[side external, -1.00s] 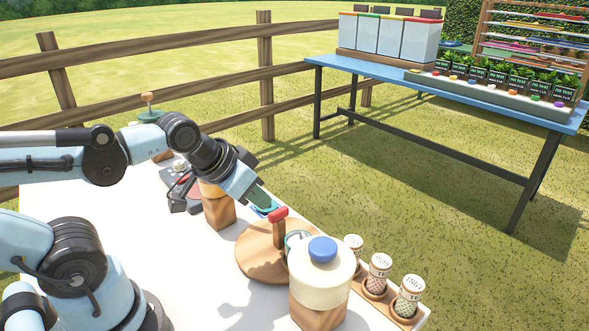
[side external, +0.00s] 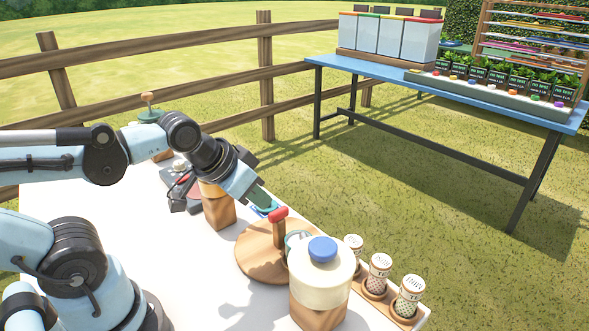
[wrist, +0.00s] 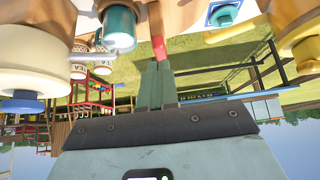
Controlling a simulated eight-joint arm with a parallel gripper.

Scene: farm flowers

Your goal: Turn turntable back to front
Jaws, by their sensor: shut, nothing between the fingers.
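The wooden turntable (side external: 258,262) lies on the white table in the side external view. A red-topped wooden handle (side external: 279,213) stands up from it, and a teal cup (side external: 296,239) is at its right side, partly hidden by a cream jar. My gripper (side external: 266,203) is shut and empty, its fingertips right beside the handle's red top. In the wrist view the shut fingers (wrist: 157,82) end just by the red handle top (wrist: 159,48). Whether they touch it I cannot tell. The teal cup also shows in the wrist view (wrist: 120,27).
The cream jar with a blue knob (side external: 320,277) stands close in front of the turntable. Several labelled shakers (side external: 378,275) sit in a wooden rack to the right. A wooden block-based jar (side external: 219,210) and a grey device (side external: 181,192) stand behind, under my arm.

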